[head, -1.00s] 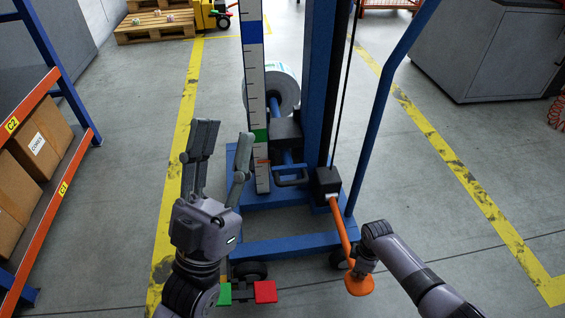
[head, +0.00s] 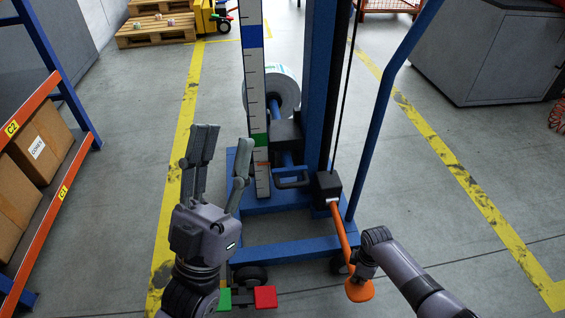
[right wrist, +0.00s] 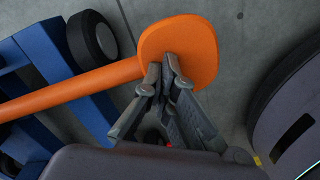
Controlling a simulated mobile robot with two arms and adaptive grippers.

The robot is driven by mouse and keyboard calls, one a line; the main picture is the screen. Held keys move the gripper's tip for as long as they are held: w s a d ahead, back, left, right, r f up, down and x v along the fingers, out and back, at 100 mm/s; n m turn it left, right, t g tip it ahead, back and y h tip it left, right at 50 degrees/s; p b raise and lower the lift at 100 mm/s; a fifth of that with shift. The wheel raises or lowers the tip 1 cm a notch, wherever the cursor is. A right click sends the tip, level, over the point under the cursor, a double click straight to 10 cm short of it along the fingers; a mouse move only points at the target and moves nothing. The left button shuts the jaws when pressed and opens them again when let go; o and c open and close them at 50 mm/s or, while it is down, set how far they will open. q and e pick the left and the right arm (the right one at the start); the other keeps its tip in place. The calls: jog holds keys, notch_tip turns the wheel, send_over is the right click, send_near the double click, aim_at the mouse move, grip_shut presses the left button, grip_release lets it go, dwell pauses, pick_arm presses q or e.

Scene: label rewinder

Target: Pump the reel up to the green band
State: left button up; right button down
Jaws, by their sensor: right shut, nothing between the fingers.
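The reel (head: 284,88) hangs on a blue arm of the lift, behind the white ruled scale (head: 255,75). The scale has a green band (head: 260,140) low down and a blue band (head: 252,37) near the top. A small reddish mark (head: 262,164) shows below the green band. The orange pump lever (head: 343,232) slopes down from a black block to a broad paddle end. My right gripper (head: 358,273) is shut and empty, its fingertips against or just over the paddle (right wrist: 190,40). My left gripper (head: 225,138) is open and empty, left of the scale's foot.
A green pedal (head: 224,298) and a red pedal (head: 265,296) sit low at the front of the blue base (head: 285,247). A shelf with boxes (head: 40,150) stands at left, a grey cabinet (head: 490,50) at back right. Floor at right is clear.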

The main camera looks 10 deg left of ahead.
notch_tip(320, 180, up, 3)
jog(key=shift+f+p, duration=0.15)
jog(key=shift+p, duration=0.9)
jog(key=shift+r+p, duration=0.65)
pick_arm(q)
jog(key=w+f+g+y+p, duration=0.1)
jog(key=w+f+g+y, duration=0.1)
jog(key=w+f+g, duration=0.5)
jog(key=f+g+y, duration=0.2)
jog(key=f+g, duration=0.3)
jog(key=f, duration=0.5)
pick_arm(e)
jog(key=shift+d+r, duration=0.1)
jog(key=shift+r, duration=0.55)
jog(key=shift+r+p, duration=0.55)
jog(key=shift+p, duration=0.15)
pick_arm(q)
jog(key=s+a+f+n+g+y+p, duration=0.1)
jog(key=s+a+f+g+y+p, duration=0.15)
jog(key=s+f+g, duration=0.45)
jog(key=s+a+f+g+y+p, duration=0.15)
jog(key=s+a+f+g, duration=0.3)
jog(key=s, duration=0.45)
notch_tip(320, 180, down, 7)
jog(key=w+g+p, duration=0.1)
jog(key=p, duration=0.2)
jog(key=shift+w+d, duration=0.2)
jog(key=shift+d, duration=0.1)
pick_arm(e)
notch_tip(320, 180, up, 7)
